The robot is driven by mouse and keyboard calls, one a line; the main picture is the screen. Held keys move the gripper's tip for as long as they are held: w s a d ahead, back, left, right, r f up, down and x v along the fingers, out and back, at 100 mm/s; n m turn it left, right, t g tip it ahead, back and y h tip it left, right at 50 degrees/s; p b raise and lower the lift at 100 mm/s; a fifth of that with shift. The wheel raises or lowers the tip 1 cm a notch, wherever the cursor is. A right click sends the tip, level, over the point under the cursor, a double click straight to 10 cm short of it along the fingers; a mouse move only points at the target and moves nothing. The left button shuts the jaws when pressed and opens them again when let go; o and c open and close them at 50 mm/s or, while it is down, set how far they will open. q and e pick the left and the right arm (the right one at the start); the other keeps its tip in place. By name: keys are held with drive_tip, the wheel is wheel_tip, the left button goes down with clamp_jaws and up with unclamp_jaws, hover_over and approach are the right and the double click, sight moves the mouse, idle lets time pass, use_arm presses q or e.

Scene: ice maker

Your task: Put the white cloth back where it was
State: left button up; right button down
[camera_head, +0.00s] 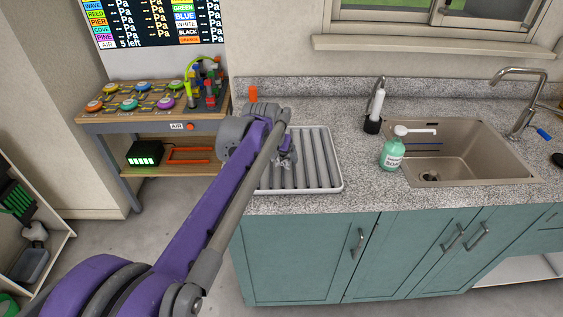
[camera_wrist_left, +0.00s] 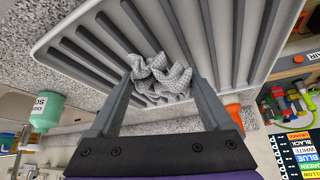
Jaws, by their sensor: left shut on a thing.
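The white cloth (camera_wrist_left: 160,78), crumpled and finely patterned, is between the fingers of my left gripper (camera_wrist_left: 162,88) in the left wrist view. The gripper is shut on it. In the head view my left gripper (camera_head: 285,155) is over the grey ribbed drying tray (camera_head: 325,160) on the counter, and a small part of the cloth (camera_head: 287,163) shows below it. The tray also fills the top of the left wrist view (camera_wrist_left: 85,58). I cannot tell whether the cloth touches the tray's ribs. My right gripper is not in view.
A green soap bottle (camera_head: 392,153) stands at the left edge of the sink (camera_head: 465,150). A dark holder with a white handle (camera_head: 375,112) is behind it. An orange object (camera_head: 253,93) stands behind the tray. A workbench with coloured knobs (camera_head: 140,100) is at the left.

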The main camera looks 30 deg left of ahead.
use_arm(q)
drive_tip(key=shift+f, duration=1.3)
drive_tip(key=shift+f, duration=0.1)
drive_tip(key=o, duration=1.1)
drive_tip(key=shift+r, duration=0.25)
drive_tip(key=p+v, duration=0.1)
drive_tip(key=v, duration=1.1)
drive_tip(key=s+d+f, duration=0.4)
drive_tip(key=s+f, duration=0.2)
drive_tip(key=s, duration=0.1)
drive_tip(key=s+d+f+m, duration=0.1)
drive_tip(key=s+d+f, duration=0.4)
drive_tip(key=s+f, duration=0.2)
drive_tip(key=s+d+f+m+g+h, duration=0.1)
drive_tip(key=s+d+f, duration=0.4)
drive_tip(key=s+f, duration=0.2)
drive_tip(key=shift+s+f, duration=0.2)
drive_tip(key=shift+s, duration=0.9)
